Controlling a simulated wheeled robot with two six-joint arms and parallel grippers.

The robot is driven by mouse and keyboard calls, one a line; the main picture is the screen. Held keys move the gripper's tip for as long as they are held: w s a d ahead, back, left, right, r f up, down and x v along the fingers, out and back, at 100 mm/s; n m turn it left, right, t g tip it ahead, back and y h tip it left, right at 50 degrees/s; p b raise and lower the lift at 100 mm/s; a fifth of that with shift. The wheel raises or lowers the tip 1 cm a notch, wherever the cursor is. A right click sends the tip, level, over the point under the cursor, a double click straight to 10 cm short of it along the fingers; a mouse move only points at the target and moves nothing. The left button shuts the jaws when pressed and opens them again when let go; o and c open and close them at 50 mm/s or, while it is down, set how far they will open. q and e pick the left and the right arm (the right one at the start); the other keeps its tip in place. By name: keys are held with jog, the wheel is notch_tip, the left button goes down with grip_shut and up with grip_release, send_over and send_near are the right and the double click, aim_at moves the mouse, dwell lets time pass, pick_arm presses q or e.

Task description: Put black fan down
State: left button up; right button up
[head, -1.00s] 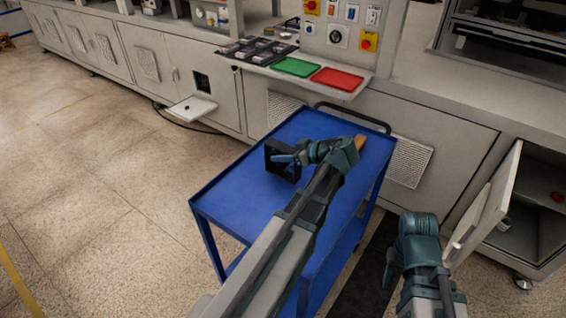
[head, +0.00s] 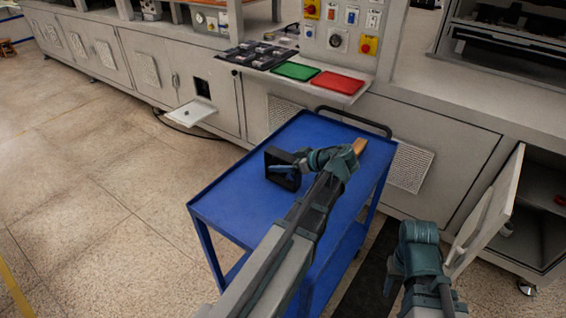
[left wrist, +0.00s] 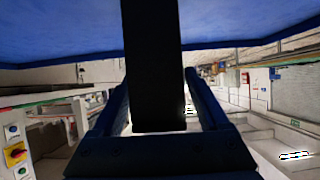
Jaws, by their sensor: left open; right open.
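The black fan (head: 270,172), a square dark frame, stands on edge at the blue cart's top (head: 235,200), left of its middle. It appears to touch the surface. My left gripper (head: 287,169) is at the fan, its jaws open around one side of the frame. In the left wrist view the fan's black side (left wrist: 150,65) runs between the two blue fingers (left wrist: 158,110), with some gap visible on the right. The blue cart top (left wrist: 60,45) fills the upper edge there. My right gripper (head: 391,272) is open and empty, low at the right, away from the cart.
A brown block (head: 360,145) lies on the cart behind my left wrist. A green tray (head: 297,71) and a red tray (head: 337,82) are on the ledge behind the cart handle (head: 352,118). An open cabinet door (head: 487,215) stands near my right arm. The cart's front left is clear.

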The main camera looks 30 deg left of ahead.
pick_arm(q)
jog(key=shift+r, duration=0.2)
jog(key=p+v, duration=0.6)
jog(key=v, duration=0.6)
jog(key=shift+s+f, duration=0.1)
jog(key=s+d+f+m+h+p, duration=0.1)
jog(key=s+d+f+m+h, duration=0.1)
jog(key=s+d+m, duration=0.3)
jog(key=s+d+f+m+h+p, duration=0.2)
jog(key=s+d+m+h, duration=0.3)
jog(key=d+m, duration=0.3)
jog(key=s+d+f+m+g+h+p, duration=0.1)
jog(key=s+d+f+m+h, duration=0.2)
jog(key=d+m, duration=0.4)
jog(key=s+m+h, duration=0.1)
jog(key=s, duration=0.1)
jog(key=shift+s+d, duration=0.3)
jog(key=shift+d, duration=0.05)
